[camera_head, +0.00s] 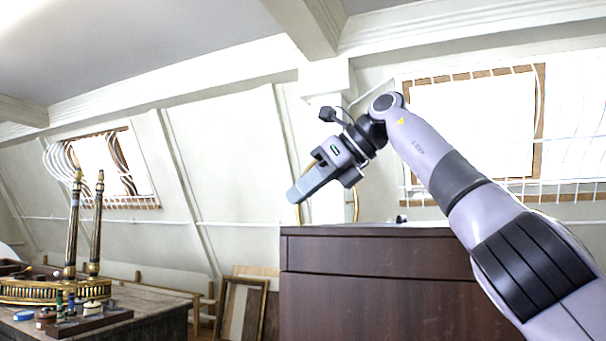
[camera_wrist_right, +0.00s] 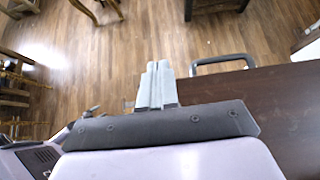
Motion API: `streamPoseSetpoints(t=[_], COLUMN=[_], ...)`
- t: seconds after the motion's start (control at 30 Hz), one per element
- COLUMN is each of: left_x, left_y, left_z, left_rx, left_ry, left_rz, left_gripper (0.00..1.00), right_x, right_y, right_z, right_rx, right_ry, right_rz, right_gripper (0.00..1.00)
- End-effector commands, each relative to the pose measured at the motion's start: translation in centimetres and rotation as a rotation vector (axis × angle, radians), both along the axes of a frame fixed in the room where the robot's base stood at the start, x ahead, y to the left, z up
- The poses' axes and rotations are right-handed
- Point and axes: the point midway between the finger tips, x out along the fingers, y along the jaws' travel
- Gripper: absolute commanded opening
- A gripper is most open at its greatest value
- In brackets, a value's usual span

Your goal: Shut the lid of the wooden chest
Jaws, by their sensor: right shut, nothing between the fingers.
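A large dark brown wooden chest (camera_head: 375,305) stands at the lower middle of the head view, with a horizontal seam below its top edge. In the right wrist view, the shut fingers (camera_wrist_right: 157,70) point over the wooden floor beside a dark brown wooden surface (camera_wrist_right: 275,105). A dark bar handle (camera_wrist_right: 222,61) sits at that surface's edge. My left gripper is out of view.
A wooden table (camera_head: 150,310) at the lower left holds brass columns (camera_head: 73,225) and several small jars. A leaning frame (camera_head: 240,308) stands between the table and the chest. A small dark item (camera_head: 401,218) shows at the chest's top. The air left of the gripper is clear.

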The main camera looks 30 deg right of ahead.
Motion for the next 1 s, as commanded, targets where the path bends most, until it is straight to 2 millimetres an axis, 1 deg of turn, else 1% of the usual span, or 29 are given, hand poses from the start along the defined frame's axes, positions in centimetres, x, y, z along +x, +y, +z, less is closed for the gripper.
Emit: streamPoseSetpoints(t=[0.3,0.5,0.7,1.0], left_x=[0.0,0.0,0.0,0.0], left_y=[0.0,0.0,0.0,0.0], left_z=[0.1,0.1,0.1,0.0], left_rx=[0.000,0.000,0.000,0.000], left_ry=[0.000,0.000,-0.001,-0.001], left_rz=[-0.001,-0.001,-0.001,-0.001], left_gripper=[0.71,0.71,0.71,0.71], right_x=[0.6,0.9,1.0,1.0], right_y=[0.5,0.7,0.8,0.9], right_z=[-2.5,-3.6,-4.3,-4.4], right_rx=[-0.059,-0.079,-0.089,-0.090], right_ry=[0.072,0.099,0.116,0.118], right_rz=[-0.001,-0.001,0.001,0.001], right_gripper=[0.00,0.00,0.00,0.00])
